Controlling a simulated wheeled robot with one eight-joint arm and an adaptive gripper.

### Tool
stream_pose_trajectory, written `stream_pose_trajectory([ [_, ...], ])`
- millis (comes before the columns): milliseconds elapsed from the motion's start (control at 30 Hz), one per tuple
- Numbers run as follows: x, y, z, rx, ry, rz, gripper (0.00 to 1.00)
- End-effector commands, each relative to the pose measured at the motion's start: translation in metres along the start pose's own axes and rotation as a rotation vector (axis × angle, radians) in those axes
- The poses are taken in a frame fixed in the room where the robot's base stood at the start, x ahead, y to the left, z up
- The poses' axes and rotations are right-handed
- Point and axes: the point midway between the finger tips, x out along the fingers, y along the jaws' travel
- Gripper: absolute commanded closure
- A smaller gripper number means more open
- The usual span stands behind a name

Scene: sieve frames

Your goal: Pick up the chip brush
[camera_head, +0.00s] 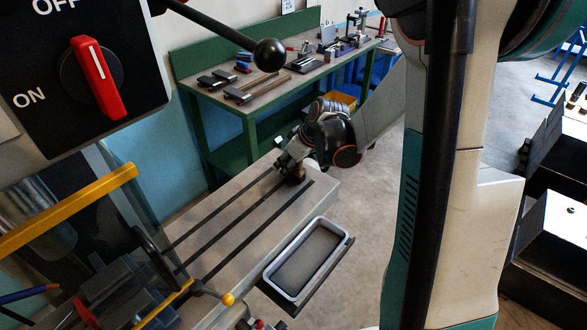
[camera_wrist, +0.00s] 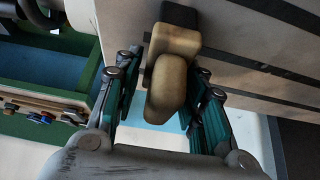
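The chip brush (camera_wrist: 168,80) shows in the wrist view as a pale wooden handle and block with a dark part at its far end. It sits on the slotted machine table (camera_head: 235,205), near the table's far end. In the head view the brush (camera_head: 298,178) is a small brown shape, mostly covered by my gripper (camera_head: 290,168). In the wrist view my gripper (camera_wrist: 163,78) has its teal fingers on either side of the handle. A narrow gap shows between the left finger and the wood; the right finger is close to it or touching. The bristles are not clearly visible.
A grey rectangular tray (camera_head: 285,292) stands beside the machine table. A green workbench (camera_head: 225,108) with several tools is behind. The yellow bar (camera_head: 70,208), a black-knobbed lever (camera_head: 269,54) and the switch panel (camera_head: 95,78) are at the left. The table slots around the brush are clear.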

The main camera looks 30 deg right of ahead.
Motion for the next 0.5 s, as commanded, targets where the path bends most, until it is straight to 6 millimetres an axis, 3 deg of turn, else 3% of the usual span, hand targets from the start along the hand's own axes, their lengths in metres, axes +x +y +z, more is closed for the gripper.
stream_pose_trajectory([
  [33,-0.0001,0.0001,0.0000,0.000,0.000,0.000,0.82],
  [100,-0.0001,0.0001,0.0001,0.000,0.000,0.000,0.98],
  [500,-0.0025,0.0001,-0.0013,0.000,0.000,0.000,1.00],
])
